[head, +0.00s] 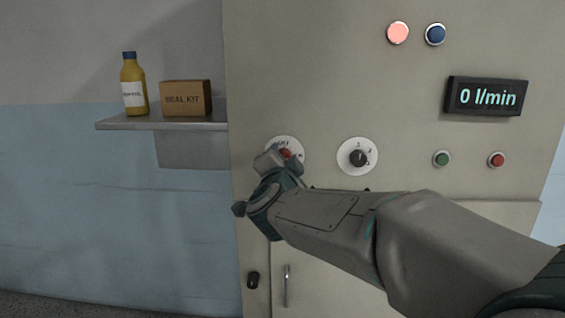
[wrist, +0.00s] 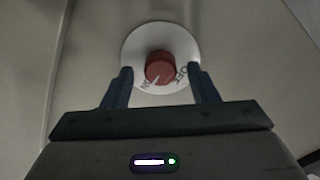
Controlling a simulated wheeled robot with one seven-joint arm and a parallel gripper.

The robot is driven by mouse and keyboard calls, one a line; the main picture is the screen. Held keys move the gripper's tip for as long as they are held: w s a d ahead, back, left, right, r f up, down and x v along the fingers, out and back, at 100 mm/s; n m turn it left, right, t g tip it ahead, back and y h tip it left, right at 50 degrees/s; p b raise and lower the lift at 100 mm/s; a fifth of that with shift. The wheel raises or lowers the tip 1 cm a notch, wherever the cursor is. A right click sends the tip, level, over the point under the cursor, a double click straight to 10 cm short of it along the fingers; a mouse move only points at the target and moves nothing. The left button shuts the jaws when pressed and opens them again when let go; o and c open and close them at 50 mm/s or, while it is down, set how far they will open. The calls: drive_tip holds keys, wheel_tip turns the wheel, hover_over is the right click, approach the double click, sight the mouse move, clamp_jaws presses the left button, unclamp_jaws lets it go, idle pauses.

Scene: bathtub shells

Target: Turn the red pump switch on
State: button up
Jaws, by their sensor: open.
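The red pump switch (head: 285,153) is a round red knob on a white dial plate (head: 285,142) on the cabinet front, partly hidden by my gripper in the head view. In the wrist view the red knob (wrist: 159,67) is clear, with a short white pointer line slanting to the lower left, beside a lettering I read as ON. OFF is printed to its lower right. My gripper (wrist: 161,73) is open, with one finger on each side of the knob and a gap to it on both sides. I cannot tell how deep the fingertips reach.
A second white dial with a black knob (head: 358,157) sits to the right. Green (head: 442,158) and red (head: 497,159) buttons, a display (head: 487,96) reading 0 l/min, a pale red lamp (head: 398,33) and a dark blue one (head: 435,34) are on the panel. A shelf (head: 170,122) juts out at left.

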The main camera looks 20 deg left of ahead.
drive_tip(key=v, duration=1.3)
drive_tip(key=shift+s+d, duration=0.15)
drive_tip(key=shift+s, duration=0.15)
